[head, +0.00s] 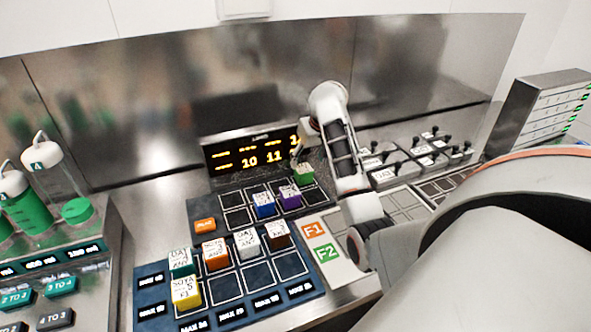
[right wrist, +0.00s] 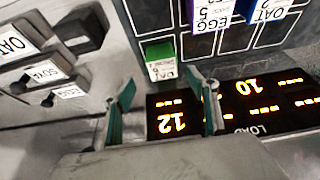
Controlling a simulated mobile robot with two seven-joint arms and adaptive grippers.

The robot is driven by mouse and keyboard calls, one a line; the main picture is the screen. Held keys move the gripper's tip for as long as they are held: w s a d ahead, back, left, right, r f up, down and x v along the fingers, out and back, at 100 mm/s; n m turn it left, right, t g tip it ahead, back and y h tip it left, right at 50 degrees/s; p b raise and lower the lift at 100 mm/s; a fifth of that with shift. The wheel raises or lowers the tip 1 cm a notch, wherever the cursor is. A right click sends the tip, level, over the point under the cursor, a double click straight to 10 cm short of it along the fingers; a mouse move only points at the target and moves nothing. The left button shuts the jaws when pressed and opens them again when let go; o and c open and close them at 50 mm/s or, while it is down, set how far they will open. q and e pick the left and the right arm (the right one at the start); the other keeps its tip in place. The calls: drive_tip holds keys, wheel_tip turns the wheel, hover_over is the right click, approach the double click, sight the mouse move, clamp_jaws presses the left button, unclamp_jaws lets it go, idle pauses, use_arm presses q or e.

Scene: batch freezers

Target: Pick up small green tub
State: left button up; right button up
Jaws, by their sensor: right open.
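The small green tub (head: 303,174) with a white label stands in a cell at the back right of the dark blue grid board, below the lit display. It also shows in the right wrist view (right wrist: 160,58), just beyond my fingertips. My right gripper (head: 298,152) is above and beside the tub, by the display. In the right wrist view my right gripper (right wrist: 160,90) is open, its two fingers spread with nothing between them, and the tub lies ahead of the gap. Whether a finger touches the tub cannot be told. My left gripper is not in view.
Blue (head: 263,204) and purple (head: 290,198) tubs stand left of the green one. Teal (head: 181,263), yellow (head: 186,293), orange, grey and brown tubs stand nearer. The lit display (head: 245,155) rises close behind. Levered boxes (head: 390,170) stand to the right.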

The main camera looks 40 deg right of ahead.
sight(304, 169)
drive_tip(key=shift+w+d+f, duration=0.1)
drive_tip(key=shift+d+f, duration=0.05)
drive_tip(key=shift+f, duration=0.75)
drive_tip(key=x, duration=0.5)
drive_tip(key=shift+w+a, duration=0.25)
drive_tip(key=c, duration=1.3)
